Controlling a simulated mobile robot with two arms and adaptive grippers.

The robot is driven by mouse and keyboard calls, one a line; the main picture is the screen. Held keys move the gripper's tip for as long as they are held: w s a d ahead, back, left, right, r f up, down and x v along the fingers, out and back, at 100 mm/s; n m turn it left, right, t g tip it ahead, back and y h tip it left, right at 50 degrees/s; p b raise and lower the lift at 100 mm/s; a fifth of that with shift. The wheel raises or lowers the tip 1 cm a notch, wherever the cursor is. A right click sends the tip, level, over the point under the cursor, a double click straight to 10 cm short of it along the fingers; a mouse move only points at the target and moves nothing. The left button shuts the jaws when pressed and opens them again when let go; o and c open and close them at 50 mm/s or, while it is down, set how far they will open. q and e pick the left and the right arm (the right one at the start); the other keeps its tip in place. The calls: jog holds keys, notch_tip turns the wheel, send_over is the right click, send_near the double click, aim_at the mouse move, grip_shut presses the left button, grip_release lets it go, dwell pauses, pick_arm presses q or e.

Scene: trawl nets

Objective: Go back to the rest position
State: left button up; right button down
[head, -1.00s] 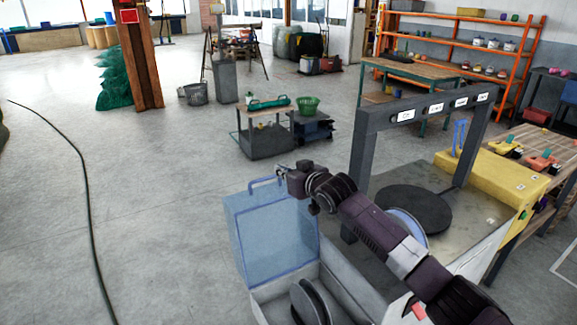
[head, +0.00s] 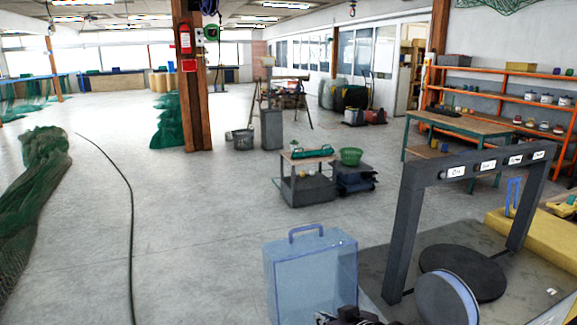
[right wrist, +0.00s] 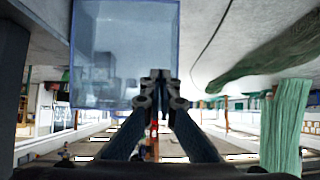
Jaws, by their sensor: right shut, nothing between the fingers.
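My right gripper (head: 345,317) shows only in part at the bottom edge of the head view, low in front of a clear blue lid (head: 295,285). In the right wrist view my right gripper (right wrist: 160,78) has its fingertips together with nothing between them. The blue lid (right wrist: 110,40) fills the upper left of that view, partly behind the fingertips. The lid stands upright with its handle on top. I cannot tell how far the fingers are from it. My left gripper is not in view.
A dark grey frame (head: 405,220) with labels stands on a bench to the right, over a black disc (head: 462,272) and a spool (head: 445,300). A low cart (head: 305,185) stands farther off. Green netting (head: 35,190) and a black cable (head: 130,210) lie left. Open floor lies between.

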jog(key=s+d+f+m+g+h, duration=0.15)
jog(key=s+d+f, duration=0.25)
jog(key=s, duration=0.8)
jog(key=s+d+f+g+h, duration=0.1)
jog(key=s+d+f+g, duration=0.25)
jog(key=s, duration=0.85)
jog(key=s+d+f+m+g+h, duration=0.15)
jog(key=s+d+f, duration=0.25)
jog(key=s, duration=0.8)
notch_tip(320, 180, down, 25)
jog(key=s+d+f+n+g, duration=0.1)
jog(key=s+d+f+g, duration=0.1)
jog(key=s+f, duration=1.5)
jog(key=shift+s+d+f, duration=0.25)
jog(key=shift+s+d, duration=0.35)
